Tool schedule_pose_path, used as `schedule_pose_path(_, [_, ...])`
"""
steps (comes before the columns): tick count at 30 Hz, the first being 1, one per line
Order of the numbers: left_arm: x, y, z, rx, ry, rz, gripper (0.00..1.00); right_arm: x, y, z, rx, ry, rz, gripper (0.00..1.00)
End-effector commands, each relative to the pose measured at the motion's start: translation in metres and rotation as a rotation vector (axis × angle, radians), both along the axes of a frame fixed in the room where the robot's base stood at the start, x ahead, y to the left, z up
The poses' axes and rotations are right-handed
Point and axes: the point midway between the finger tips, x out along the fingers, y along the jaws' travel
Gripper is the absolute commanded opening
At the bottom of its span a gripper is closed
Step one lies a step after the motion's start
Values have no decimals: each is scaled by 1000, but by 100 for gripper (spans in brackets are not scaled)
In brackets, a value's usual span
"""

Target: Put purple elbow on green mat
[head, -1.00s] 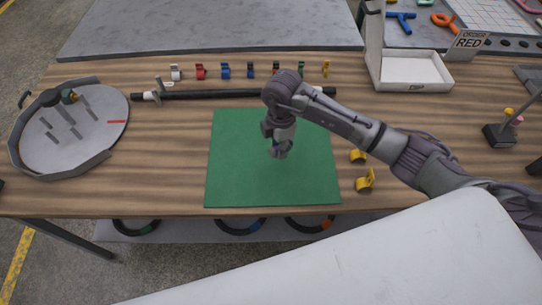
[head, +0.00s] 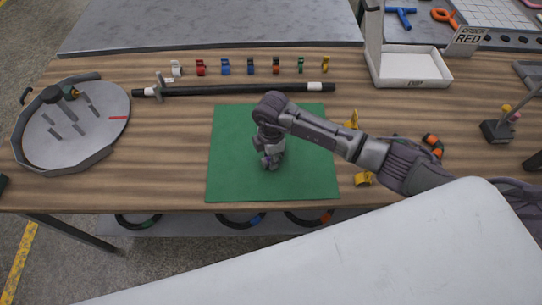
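The green mat (head: 230,180) lies flat on the middle of the wooden table. My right gripper (head: 270,162) points down over the middle of the mat, low above it. A small purple piece, which I take for the purple elbow (head: 266,161), shows at its fingertips. The fingers appear shut on it, and they hide most of it. I cannot tell whether the piece touches the mat. My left gripper is not in view.
A dark bar (head: 240,89) and a row of small coloured clips lie behind the mat. A round grey tray (head: 110,135) with pegs stands left. A white box (head: 415,83) stands back right. Yellow parts (head: 364,179) lie right of the mat, near my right arm.

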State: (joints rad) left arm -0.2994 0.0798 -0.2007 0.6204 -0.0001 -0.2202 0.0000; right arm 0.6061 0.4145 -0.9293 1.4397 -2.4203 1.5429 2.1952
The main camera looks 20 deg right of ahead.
Motion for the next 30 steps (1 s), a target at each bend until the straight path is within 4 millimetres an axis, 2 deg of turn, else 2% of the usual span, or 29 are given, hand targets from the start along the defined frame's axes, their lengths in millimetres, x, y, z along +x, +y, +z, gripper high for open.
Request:
schedule_pose_path(1, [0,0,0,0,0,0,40,0,0,0,-1,0,0,43])
schedule_pose_path(3, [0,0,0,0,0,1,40,0,0,0,-1,0,0,53])
schedule_pose_path(11, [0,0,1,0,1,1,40,0,-1,1,-1,1,-1,53])
schedule_pose_path(15, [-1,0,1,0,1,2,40,1,0,8,0,-1,-1,53])
schedule_pose_path(17, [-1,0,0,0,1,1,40,1,0,16,2,-3,-1,53])
schedule_pose_path(30, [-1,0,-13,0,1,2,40,1,-1,103,-1,-3,-1,53])
